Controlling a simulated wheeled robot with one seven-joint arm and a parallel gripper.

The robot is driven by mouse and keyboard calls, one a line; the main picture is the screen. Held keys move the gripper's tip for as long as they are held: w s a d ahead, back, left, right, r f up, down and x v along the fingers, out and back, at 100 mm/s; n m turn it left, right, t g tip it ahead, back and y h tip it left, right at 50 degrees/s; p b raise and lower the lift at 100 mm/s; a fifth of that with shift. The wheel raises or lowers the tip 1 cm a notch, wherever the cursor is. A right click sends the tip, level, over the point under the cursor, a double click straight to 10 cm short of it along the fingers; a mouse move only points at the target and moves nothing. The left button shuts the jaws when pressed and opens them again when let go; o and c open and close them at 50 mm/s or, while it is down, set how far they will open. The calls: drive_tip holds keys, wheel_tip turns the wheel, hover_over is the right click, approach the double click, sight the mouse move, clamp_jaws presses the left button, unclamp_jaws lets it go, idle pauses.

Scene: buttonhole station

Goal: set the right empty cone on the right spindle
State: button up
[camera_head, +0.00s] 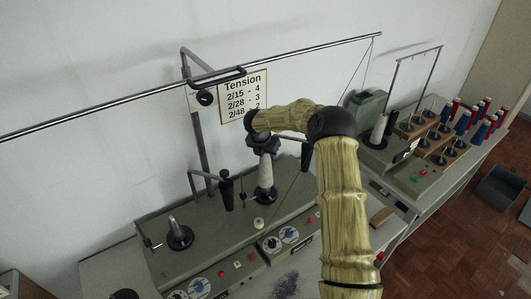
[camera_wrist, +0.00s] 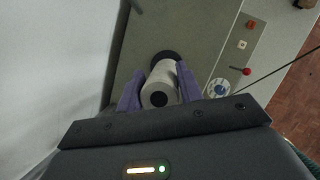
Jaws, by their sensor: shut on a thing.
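A pale grey cone (camera_head: 265,171) stands upright below my gripper (camera_head: 264,146) in the head view. In the wrist view my gripper (camera_wrist: 160,88) has its two purple fingers on either side of the cone (camera_wrist: 163,74), shut on it. The cone's end with a dark hole faces the wrist camera. The black round base (camera_head: 266,196) of the right spindle shows right under the cone, and in the wrist view the base (camera_wrist: 166,56) shows behind it. The spindle's pin is hidden by the cone. I cannot tell whether the cone touches the base.
Another spindle (camera_head: 179,233) with a black base stands bare at the left. Dark posts (camera_head: 226,190) rise beside the cone. A tension sign (camera_head: 243,96) hangs on the wall behind a long metal rod (camera_head: 100,112). Racks of red and blue cones (camera_head: 462,122) stand at the right.

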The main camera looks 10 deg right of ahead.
drive_tip(key=shift+f+b, duration=1.15)
drive_tip(key=shift+f, duration=1.6)
drive_tip(key=shift+w, duration=0.1)
drive_tip(key=o, duration=1.3)
drive_tip(key=b+v, duration=0.4)
drive_tip(key=v, duration=1.3)
drive_tip(key=shift+r, duration=0.25)
